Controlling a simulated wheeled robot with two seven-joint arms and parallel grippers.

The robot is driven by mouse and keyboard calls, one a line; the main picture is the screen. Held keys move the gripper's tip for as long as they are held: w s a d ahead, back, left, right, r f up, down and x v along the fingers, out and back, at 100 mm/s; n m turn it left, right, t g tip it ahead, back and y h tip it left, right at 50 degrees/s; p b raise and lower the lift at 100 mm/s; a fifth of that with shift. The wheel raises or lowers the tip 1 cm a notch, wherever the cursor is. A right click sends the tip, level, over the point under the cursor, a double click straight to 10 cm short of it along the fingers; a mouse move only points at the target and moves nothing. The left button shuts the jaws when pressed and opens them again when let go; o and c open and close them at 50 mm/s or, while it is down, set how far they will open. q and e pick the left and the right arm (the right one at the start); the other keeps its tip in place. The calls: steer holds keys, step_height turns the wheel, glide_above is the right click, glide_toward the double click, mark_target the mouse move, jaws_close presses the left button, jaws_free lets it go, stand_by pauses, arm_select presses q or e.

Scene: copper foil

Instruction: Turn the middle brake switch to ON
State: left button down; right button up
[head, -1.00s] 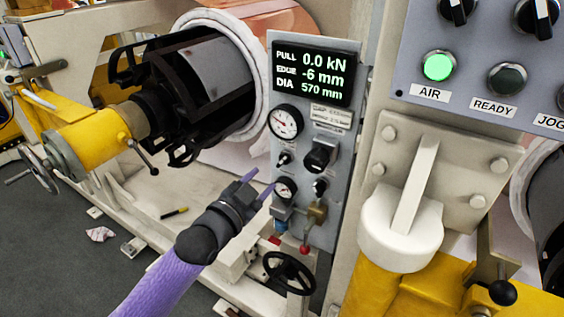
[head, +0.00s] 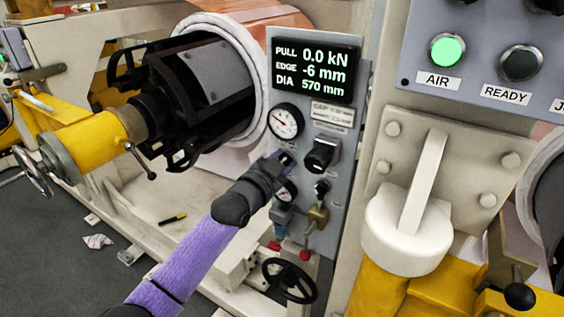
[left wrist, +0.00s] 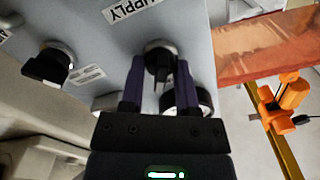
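The grey control panel (head: 338,215) carries a small black switch knob (left wrist: 157,62) on a round metal collar, seen large in the left wrist view. My left gripper (left wrist: 159,72) is open, with one purple finger on each side of this knob's lever. Contact is not clear. In the head view, the left gripper (head: 284,158) reaches the panel under the upper gauge and mostly covers that knob. A larger black knob (head: 320,155) is to its right and a small black one (head: 321,187) below that. No label naming the middle brake switch or its ON position is readable. My right gripper is out of view.
A gauge (head: 286,121) sits above my gripper and a lower gauge (head: 287,191) partly shows beside it. A display (head: 314,70) tops the panel. Valves with red knobs (head: 305,255) and a black handwheel (head: 290,281) are below. A grey button console (head: 490,65) is at upper right.

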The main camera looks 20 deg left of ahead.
arm_select(q)
steer(key=shift+n, duration=0.3)
steer(key=shift+a+n+p, duration=0.1)
steer(key=shift+n+p, duration=0.5)
steer(key=shift+n, duration=0.4)
steer(key=n, duration=0.2)
steer(key=shift+n+p, duration=0.3)
steer(key=shift+p, duration=0.05)
steer(key=n, duration=0.3)
steer(key=shift+a+n, duration=0.15)
steer(key=shift+n, duration=0.15)
steer(key=shift+f+n, duration=0.1)
steer(key=shift+n, duration=1.4)
steer(key=c, duration=0.7)
jaws_free()
